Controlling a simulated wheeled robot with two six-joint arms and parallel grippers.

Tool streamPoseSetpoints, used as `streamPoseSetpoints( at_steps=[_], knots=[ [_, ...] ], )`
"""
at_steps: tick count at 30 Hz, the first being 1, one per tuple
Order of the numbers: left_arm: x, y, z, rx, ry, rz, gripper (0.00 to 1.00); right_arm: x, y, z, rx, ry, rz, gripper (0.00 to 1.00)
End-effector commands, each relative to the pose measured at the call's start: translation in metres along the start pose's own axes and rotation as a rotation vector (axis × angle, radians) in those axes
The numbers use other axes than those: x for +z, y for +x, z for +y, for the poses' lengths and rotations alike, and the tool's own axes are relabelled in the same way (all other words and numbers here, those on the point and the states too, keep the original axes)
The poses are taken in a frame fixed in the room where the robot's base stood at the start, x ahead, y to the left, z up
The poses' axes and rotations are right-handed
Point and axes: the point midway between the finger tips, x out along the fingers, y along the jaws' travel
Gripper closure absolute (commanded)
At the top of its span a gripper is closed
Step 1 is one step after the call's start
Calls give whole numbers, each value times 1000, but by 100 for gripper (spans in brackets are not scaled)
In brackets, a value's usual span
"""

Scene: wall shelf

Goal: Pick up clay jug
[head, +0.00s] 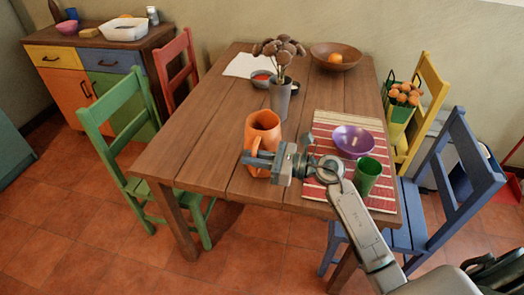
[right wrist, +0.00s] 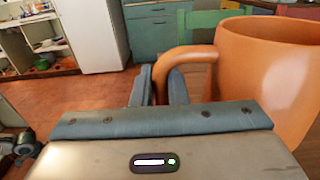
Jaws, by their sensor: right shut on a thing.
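The clay jug (head: 265,124) is orange and stands upright near the front edge of the wooden table in the head view. In the right wrist view the jug (right wrist: 275,70) fills the right side, with its handle (right wrist: 185,60) toward my fingers. My right gripper (head: 252,159) reaches in from the right and is shut on the jug's handle. In the right wrist view the fingers of my right gripper (right wrist: 160,85) sit on both sides of the handle's lower part. I cannot tell if the jug touches the table. My left gripper is not in view.
A striped mat (head: 318,172) with a purple bowl (head: 353,139) and a green cup (head: 367,176) lies right of the jug. A grey vase (head: 280,100) with dried flowers stands behind it. A wooden bowl (head: 336,56) is at the back. The table's left side (head: 205,125) is clear.

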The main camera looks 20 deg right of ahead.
Motion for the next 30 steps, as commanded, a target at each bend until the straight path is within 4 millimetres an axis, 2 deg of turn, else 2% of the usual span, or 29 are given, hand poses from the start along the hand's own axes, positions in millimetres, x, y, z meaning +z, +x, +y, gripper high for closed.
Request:
streamPoseSetpoints(
  at_steps=[22,30],
  knots=[
    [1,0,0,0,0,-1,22,4,0,0,0,-4,-3,100],
    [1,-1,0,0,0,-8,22,14,0,0,1,-7,-4,100]
  ],
)
